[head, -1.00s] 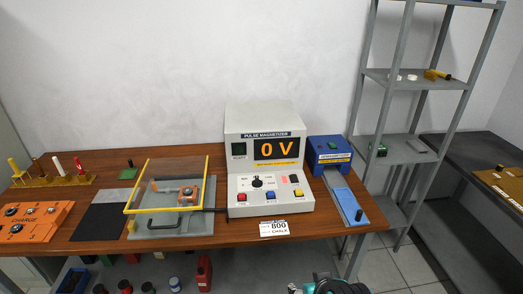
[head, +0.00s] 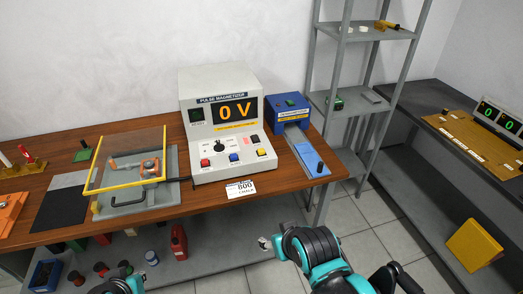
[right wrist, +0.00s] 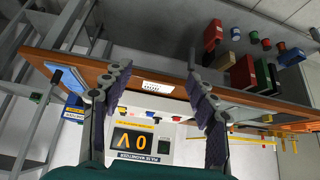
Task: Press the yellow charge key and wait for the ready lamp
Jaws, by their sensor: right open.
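The pulse magnetizer (head: 187,92) stands on the wooden table, and its orange display (head: 235,112) reads 0 V. The yellow charge key (head: 262,152) is at the right of its front panel, beside a blue key and a red key. The ready lamp (head: 196,115), left of the display, looks dark. My right gripper (right wrist: 158,88) is open and empty in the right wrist view, with the upside-down magnetizer beyond its fingers. In the head view, my right arm is in front of the table, apart from the key. Part of my left arm shows at the bottom edge; its gripper does not.
A blue unit (head: 288,108) with a sloping slide stands right of the magnetizer. A frame with a clear yellow-edged guard (head: 128,158) stands to its left. A grey shelf rack (head: 345,100) is at the right. A white 800 card (head: 240,189) is at the table's front edge.

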